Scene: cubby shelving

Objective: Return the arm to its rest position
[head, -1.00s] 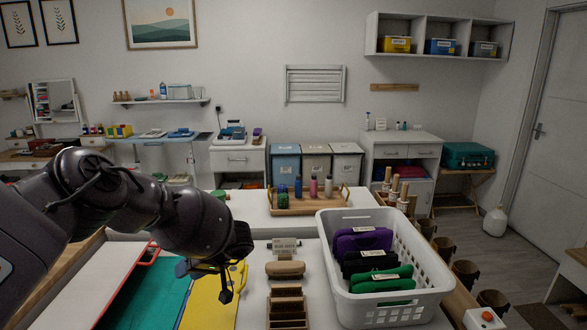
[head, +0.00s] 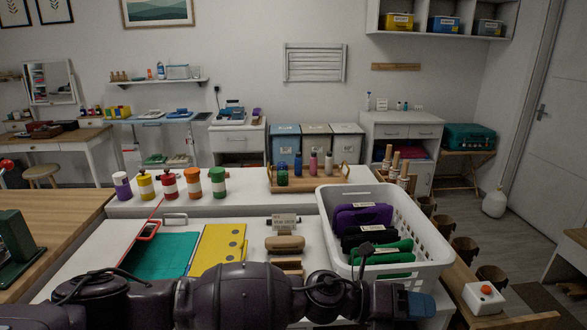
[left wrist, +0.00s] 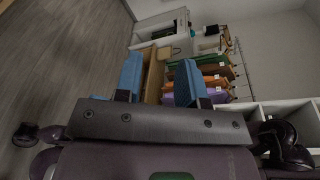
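My left arm (head: 240,297) lies across the bottom of the head view, reaching from left to right. My left gripper (head: 421,305) is at its right end, in front of the white basket's near side; only a bit of blue finger shows there. In the left wrist view the two blue fingers of the left gripper (left wrist: 159,80) stand apart with nothing between them. My right gripper is not in view.
A white basket (head: 438,247) with purple, black and green cases stands on the white counter close behind the arm. A yellow folder (head: 219,250) and teal mat (head: 165,255) lie left. Several jars (head: 168,185) stand behind.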

